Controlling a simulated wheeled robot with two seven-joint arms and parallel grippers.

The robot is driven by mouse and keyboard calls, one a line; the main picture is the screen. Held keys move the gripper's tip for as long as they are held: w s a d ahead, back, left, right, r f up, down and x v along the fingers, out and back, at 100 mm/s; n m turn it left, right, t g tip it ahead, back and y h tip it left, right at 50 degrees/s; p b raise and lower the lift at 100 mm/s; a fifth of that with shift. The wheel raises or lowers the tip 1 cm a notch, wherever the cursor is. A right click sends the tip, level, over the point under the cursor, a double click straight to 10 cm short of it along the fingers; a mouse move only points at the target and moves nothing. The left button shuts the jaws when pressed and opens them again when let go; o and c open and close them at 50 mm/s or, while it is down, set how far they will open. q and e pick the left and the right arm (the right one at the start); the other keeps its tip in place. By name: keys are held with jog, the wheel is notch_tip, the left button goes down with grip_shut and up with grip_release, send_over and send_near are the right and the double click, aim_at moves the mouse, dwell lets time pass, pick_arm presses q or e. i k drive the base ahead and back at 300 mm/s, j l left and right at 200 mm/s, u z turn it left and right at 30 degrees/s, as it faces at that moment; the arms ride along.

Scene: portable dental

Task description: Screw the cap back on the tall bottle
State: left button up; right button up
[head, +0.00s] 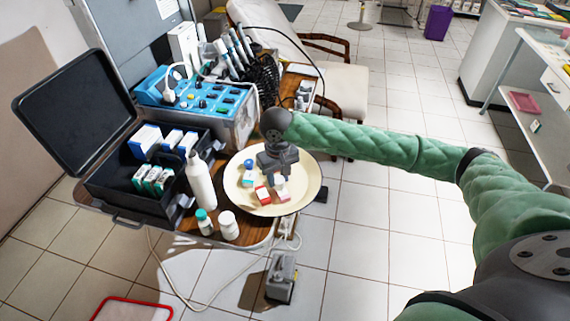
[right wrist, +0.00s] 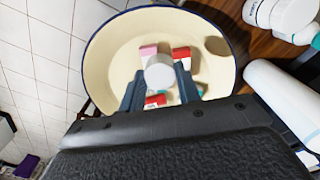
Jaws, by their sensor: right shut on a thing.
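The tall bottle (head: 200,185) is white and stands upright on the wooden table, left of the cream dish (head: 238,201). It narrows to a thin neck at the top. In the right wrist view the tall bottle (right wrist: 283,95) shows at the right edge. My right gripper (head: 279,178) is over the dish, to the right of the bottle and apart from it. In the right wrist view my right gripper (right wrist: 160,88) is shut on a round white cap (right wrist: 160,70), held between the fingertips. My left gripper is not in view.
Small red, pink and teal-marked boxes lie in the dish. A teal-capped bottle (head: 204,222) and a short white bottle (head: 229,226) stand just in front of the tall bottle. An open black case (head: 118,200) is at its left; a blue-topped unit (head: 205,95) stands behind.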

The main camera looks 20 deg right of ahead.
aim_at(197, 171)
jog(key=l, duration=1.25)
jog(key=i+l, duration=0.1)
jog(key=l, duration=1.1)
jog(key=u, duration=1.2)
